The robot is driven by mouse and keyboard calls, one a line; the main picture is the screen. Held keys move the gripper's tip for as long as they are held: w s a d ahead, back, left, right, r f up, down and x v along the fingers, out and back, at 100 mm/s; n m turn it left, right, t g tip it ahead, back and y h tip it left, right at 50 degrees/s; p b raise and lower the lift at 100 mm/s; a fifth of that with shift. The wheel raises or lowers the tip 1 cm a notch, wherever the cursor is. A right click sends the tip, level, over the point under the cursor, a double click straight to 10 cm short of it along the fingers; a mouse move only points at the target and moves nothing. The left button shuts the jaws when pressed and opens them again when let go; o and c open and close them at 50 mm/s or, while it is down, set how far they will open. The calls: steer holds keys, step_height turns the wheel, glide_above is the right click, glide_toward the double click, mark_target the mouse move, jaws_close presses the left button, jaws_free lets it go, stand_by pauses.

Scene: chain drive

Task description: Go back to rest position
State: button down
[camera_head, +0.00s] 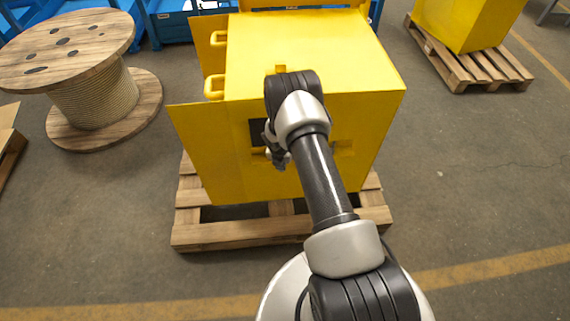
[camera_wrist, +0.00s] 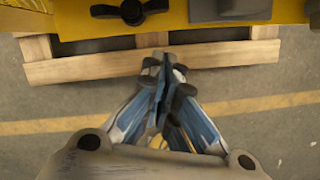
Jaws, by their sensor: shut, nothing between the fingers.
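My gripper (camera_wrist: 160,70) is shut and empty in the wrist view, its fingertips together in front of the pallet's edge. In the head view my arm reaches forward from the bottom right, and the gripper (camera_head: 279,157) is small and partly hidden beside the arm, in front of the yellow machine box (camera_head: 300,55). The box also shows along the top of the wrist view (camera_wrist: 75,22), with a black wing-shaped knob (camera_wrist: 131,11) and a grey block (camera_wrist: 230,10) on it. I cannot tell whether the gripper touches the box.
The box stands on a wooden pallet (camera_head: 235,232). A wooden cable spool (camera_head: 95,95) stands at the left. Another yellow box (camera_head: 465,20) on a pallet (camera_head: 475,72) is at the upper right. Yellow handles (camera_head: 214,86) stick out at the box's left. The floor at right is clear.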

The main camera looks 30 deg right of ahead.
steer(key=d+p+v, duration=0.1)
steer(key=p+v, duration=0.2)
steer(key=v, duration=0.6)
steer(key=shift+s+a+r, duration=0.25)
steer(key=shift+s+r, duration=0.15)
steer(key=shift+r, duration=0.05)
